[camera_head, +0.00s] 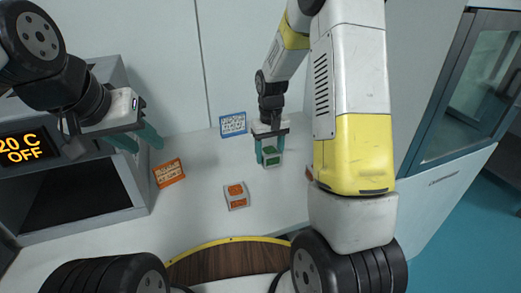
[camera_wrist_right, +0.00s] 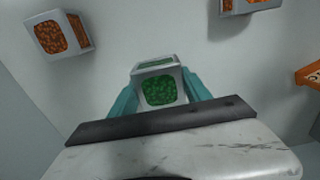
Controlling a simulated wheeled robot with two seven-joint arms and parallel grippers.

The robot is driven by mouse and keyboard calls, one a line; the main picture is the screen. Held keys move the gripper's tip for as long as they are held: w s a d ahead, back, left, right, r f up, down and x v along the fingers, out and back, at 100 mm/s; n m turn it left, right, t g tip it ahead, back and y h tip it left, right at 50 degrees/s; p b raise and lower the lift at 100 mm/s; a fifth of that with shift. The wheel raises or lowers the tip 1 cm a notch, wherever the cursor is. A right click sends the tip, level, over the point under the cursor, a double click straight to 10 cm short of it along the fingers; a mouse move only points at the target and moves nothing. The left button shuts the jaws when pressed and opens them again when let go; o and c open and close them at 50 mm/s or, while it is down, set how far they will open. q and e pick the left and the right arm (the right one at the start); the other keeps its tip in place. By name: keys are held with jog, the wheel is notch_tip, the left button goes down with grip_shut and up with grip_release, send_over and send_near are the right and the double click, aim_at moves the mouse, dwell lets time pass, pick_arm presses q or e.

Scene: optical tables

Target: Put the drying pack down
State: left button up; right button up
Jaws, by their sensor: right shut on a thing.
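The drying pack, a small pale block with green windows (camera_head: 271,156), is between the teal fingers of my right gripper (camera_head: 271,146). In the right wrist view, the pack (camera_wrist_right: 159,88) sits between both fingers of the right gripper (camera_wrist_right: 160,92), which is shut on it. It is upright, low over or on the white table (camera_head: 212,215); I cannot tell whether it touches. My left gripper (camera_head: 138,138) is open and empty at the left, in front of the grey oven-like box.
An orange-windowed pack (camera_head: 237,196) stands on the table; another (camera_wrist_right: 58,34) shows in the right wrist view. An orange sign (camera_head: 169,173) and a blue sign (camera_head: 233,125) stand nearby. The grey box (camera_head: 85,185) with a "20 C OFF" display is at left.

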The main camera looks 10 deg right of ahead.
aim_at(269, 163)
jog(key=shift+f, duration=1.85)
jog(key=shift+s+f, duration=0.1)
jog(key=shift+f, duration=0.1)
jog(key=o, duration=1.5)
jog(key=shift+r, duration=0.1)
